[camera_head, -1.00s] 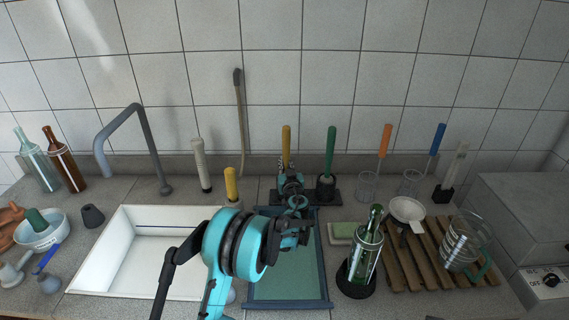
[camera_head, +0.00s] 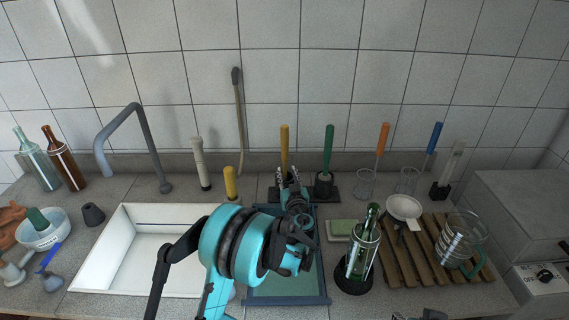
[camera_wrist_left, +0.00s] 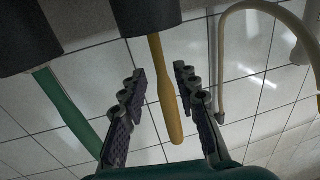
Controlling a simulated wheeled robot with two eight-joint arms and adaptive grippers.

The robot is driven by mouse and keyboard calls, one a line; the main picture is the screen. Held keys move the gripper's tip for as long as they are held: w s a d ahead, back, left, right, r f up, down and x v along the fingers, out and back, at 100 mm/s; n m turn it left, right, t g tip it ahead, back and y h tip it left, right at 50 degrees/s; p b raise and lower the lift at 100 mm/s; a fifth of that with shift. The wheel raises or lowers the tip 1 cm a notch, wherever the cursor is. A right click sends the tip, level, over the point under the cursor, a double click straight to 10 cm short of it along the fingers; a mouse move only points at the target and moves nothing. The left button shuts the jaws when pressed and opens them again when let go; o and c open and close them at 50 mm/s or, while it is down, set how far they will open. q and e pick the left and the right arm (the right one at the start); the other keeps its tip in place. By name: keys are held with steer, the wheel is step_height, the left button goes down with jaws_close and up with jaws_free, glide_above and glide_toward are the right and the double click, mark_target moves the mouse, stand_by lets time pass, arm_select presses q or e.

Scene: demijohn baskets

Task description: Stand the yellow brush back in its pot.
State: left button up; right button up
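The yellow brush (camera_head: 285,146) stands upright, handle up, at the back of the counter behind my left gripper. In the left wrist view its yellow handle (camera_wrist_left: 165,92) comes out of a dark pot (camera_wrist_left: 146,15), and its bristle end is hidden. My left gripper (camera_head: 289,176) is open; the wrist view shows the spread fingers (camera_wrist_left: 161,78) on either side of the handle, with gaps and no visible contact. The pot's base is mostly hidden behind the gripper in the head view. A dark piece at the bottom edge may be my right gripper (camera_head: 432,315).
A green-handled brush (camera_head: 329,148) stands close to the right in its own dark pot (camera_head: 324,186). A short yellow-handled item (camera_head: 231,184) stands left, by the white sink (camera_head: 122,250). A blue-framed tray (camera_head: 325,260), a bottle in a stand (camera_head: 362,250) and a wooden rack (camera_head: 410,262) lie in front.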

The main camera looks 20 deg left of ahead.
arm_select(q)
steer(key=s+a+r+g+h, duration=0.1)
steer(key=s+a+r+g, duration=0.15)
steer(key=s, duration=0.75)
steer(key=s+a+r+g, duration=0.2)
steer(key=s+r+g, duration=0.15)
steer(key=s, duration=0.55)
steer(key=s+d+f+m+g+h, duration=0.1)
steer(key=s+d+f+m+h, duration=0.1)
steer(key=s, duration=0.9)
steer(key=s+d+f+m+g+h, duration=0.2)
steer(key=s+d+f+m+h, duration=0.1)
steer(key=s, duration=0.8)
steer(key=d+f+h, duration=0.1)
steer(key=d, duration=0.1)
steer(key=shift+d+f+h, duration=0.2)
steer(key=shift+d+h, duration=0.1)
steer(key=shift+s, duration=0.1)
